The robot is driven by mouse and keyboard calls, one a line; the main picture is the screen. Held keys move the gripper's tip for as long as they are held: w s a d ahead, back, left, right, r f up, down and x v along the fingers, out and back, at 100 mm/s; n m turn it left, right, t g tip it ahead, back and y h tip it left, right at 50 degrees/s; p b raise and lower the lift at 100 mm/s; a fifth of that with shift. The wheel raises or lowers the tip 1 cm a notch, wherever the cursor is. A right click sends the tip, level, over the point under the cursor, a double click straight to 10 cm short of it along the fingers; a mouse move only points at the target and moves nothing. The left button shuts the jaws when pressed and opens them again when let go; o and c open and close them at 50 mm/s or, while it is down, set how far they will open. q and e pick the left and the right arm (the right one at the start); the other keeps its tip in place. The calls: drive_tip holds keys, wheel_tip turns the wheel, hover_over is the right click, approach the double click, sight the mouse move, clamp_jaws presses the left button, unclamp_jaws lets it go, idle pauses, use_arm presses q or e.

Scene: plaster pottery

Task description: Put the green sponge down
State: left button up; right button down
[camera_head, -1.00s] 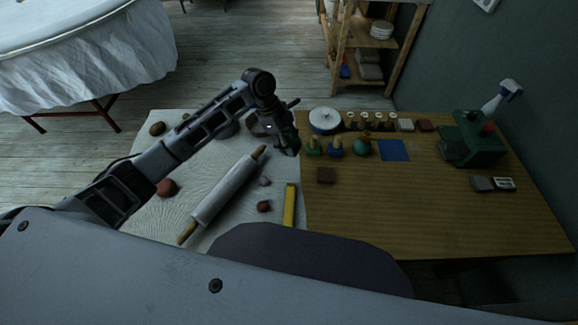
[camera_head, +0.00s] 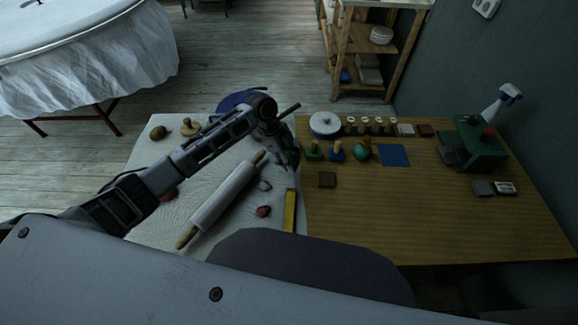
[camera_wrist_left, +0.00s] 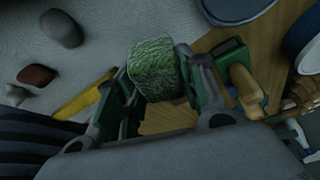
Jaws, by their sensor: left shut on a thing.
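The green sponge (camera_wrist_left: 154,68) is a mottled green block in the left wrist view, between the two fingers of my left gripper (camera_wrist_left: 160,82). My left gripper is shut on it. In the head view my left gripper (camera_head: 288,160) hangs over the border between the white cloth and the bare wood, and the sponge is hidden there. A green stamp with a wooden handle (camera_head: 313,151) stands just right of the gripper. My right gripper is not in view.
A rolling pin (camera_head: 222,200), a yellow bar (camera_head: 290,211) and clay lumps (camera_head: 264,211) lie on the white cloth (camera_head: 150,217). A brown block (camera_head: 327,179) and a blue square (camera_head: 394,155) lie on the wooden table (camera_head: 430,215), whose front middle is clear.

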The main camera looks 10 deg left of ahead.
use_arm(q)
drive_tip(key=shift+f, duration=1.75)
drive_tip(key=shift+f, duration=0.15)
drive_tip(key=o, duration=0.9)
drive_tip(key=v, duration=1.2)
drive_tip(key=shift+d, duration=0.1)
drive_tip(key=shift+s, duration=0.1)
